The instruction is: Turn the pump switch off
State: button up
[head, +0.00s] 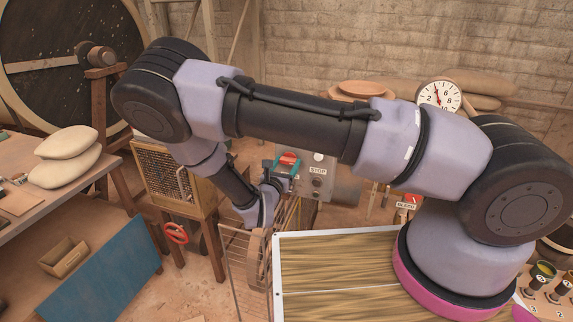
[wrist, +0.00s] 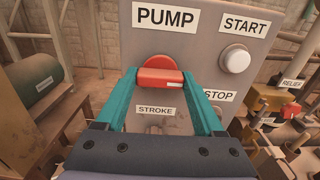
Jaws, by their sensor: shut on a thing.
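The pump switch (wrist: 161,79) is a red knob with a roughly level grip bar on the grey control panel (wrist: 199,50), below the PUMP label. My gripper (wrist: 160,78) is shut on it in the wrist view, with one teal finger at each end of the bar. A small pale mark shows on the bar's lower edge. In the head view my gripper (head: 278,172) is at the panel (head: 319,186), and the red switch (head: 289,158) shows just above it. My arm hides part of the panel there.
The white START button (wrist: 235,59) is right of the switch. The STOP label (wrist: 217,95) lies close to my right finger, and the STROKE label (wrist: 155,111) is below the switch. A yellow block with a red top, labelled RELIEF (wrist: 291,83), stands to the right. A gauge (head: 438,97) is behind my arm.

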jog(key=n, duration=0.9)
jog(key=shift+n, duration=0.3)
jog(key=n, duration=0.4)
jog(key=shift+n, duration=2.1)
jog(key=o, duration=1.4)
